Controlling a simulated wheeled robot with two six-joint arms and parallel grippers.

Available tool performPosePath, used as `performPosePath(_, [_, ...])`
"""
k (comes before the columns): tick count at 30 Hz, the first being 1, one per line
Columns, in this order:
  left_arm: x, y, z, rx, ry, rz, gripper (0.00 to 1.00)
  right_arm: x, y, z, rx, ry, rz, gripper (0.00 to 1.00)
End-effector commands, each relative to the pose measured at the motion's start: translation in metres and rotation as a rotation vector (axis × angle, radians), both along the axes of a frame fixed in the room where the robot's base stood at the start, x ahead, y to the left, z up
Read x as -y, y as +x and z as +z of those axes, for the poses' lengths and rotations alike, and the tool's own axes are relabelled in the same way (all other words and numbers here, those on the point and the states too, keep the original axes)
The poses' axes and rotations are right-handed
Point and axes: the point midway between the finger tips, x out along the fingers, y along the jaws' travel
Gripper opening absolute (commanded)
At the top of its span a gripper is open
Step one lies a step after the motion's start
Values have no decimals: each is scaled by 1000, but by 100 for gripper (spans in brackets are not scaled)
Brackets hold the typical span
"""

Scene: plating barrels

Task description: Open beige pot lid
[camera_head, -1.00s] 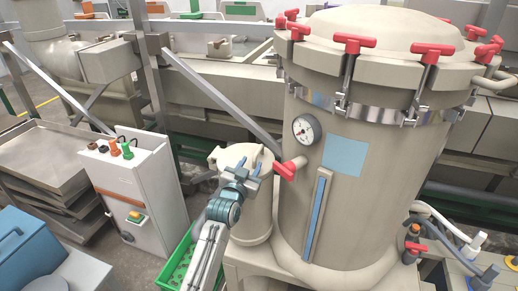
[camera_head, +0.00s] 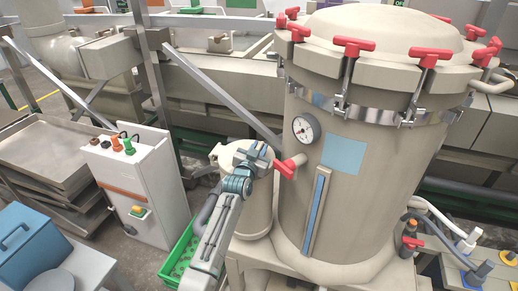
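A small beige pot (camera_head: 257,212) stands left of the large beige tank. Its lid (camera_head: 228,157) is on top, partly hidden by my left gripper. My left gripper (camera_head: 257,155) is over the lid, with its fingers near the lid's top. The fingers and whatever lies between them are too small to make out, so I cannot tell whether it is open or shut. My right gripper is not in view.
The large beige tank (camera_head: 345,212) with red T-handle clamps (camera_head: 353,45) stands close at the right. A red valve handle (camera_head: 285,169) juts out beside the pot. A white control box (camera_head: 150,195) and a green crate (camera_head: 178,256) are at the left.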

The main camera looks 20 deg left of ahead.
Motion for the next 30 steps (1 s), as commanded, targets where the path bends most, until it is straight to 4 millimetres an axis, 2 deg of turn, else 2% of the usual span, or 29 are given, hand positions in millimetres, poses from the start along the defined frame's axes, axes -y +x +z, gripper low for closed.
performPosePath(1, [0,0,0,0,0,0,13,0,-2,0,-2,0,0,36])
performPosePath(3, [1,0,0,0,1,0,0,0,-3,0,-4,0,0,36])
performPosePath(13, [0,2,2,0,-12,0,0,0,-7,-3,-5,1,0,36])
performPosePath(17, [-2,3,9,-1,-49,1,0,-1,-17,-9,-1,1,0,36])
performPosePath(22, [-9,6,25,-1,-145,0,0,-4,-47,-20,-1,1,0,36])
performPosePath(30, [-31,4,64,-9,-381,0,0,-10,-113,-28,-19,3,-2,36])
